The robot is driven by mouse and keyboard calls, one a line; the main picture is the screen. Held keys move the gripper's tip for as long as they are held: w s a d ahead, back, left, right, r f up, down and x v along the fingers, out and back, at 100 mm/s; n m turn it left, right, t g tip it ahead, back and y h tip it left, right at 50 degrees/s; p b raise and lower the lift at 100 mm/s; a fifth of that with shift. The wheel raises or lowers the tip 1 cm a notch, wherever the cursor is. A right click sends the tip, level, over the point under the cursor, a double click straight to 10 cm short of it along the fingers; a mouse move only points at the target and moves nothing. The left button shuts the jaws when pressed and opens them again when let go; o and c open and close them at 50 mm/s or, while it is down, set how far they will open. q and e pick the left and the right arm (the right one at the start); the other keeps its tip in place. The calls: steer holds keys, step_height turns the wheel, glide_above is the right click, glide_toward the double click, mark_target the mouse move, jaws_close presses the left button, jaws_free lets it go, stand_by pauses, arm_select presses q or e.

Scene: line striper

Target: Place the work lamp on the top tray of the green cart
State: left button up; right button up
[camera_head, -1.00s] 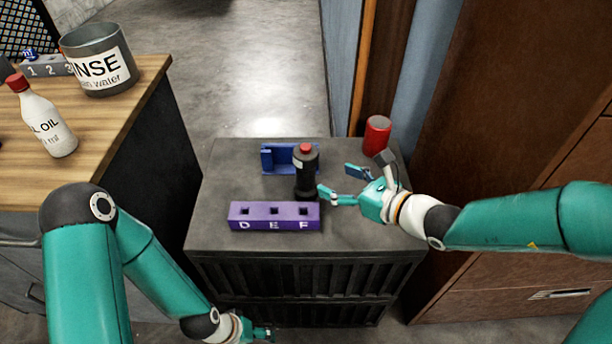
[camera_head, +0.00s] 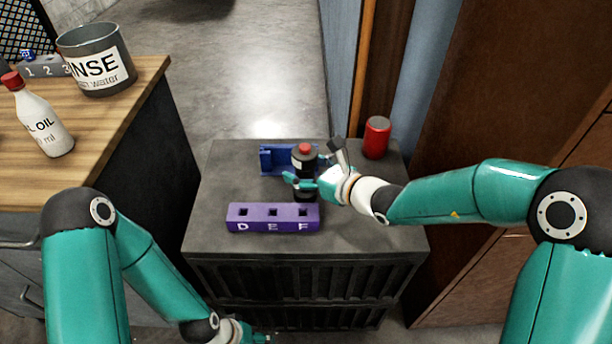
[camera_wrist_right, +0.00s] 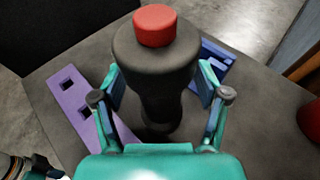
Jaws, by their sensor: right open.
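A black, upright, waisted object with a red cap, which looks like the work lamp (camera_head: 304,160), stands on a dark grey cabinet top (camera_head: 220,187). It also shows in the right wrist view (camera_wrist_right: 154,62). My right gripper (camera_head: 296,183) is at its lower body, coming from the right. In the right wrist view the open fingers (camera_wrist_right: 160,82) are on either side of the lamp's narrower part; whether they touch it is unclear. My left gripper (camera_head: 262,338) is at the bottom edge, partly cut off. No green cart is in view.
A purple block lettered D, E, F (camera_head: 273,218) lies just in front of the lamp. A blue holder (camera_head: 272,158) is behind it, and a red can (camera_head: 376,137) stands back right. A wooden counter (camera_head: 110,140) at left holds a bottle (camera_head: 42,122) and a rinse pot (camera_head: 97,60).

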steer(key=c, duration=1.4)
jaws_close()
steer(key=shift+r, duration=0.1)
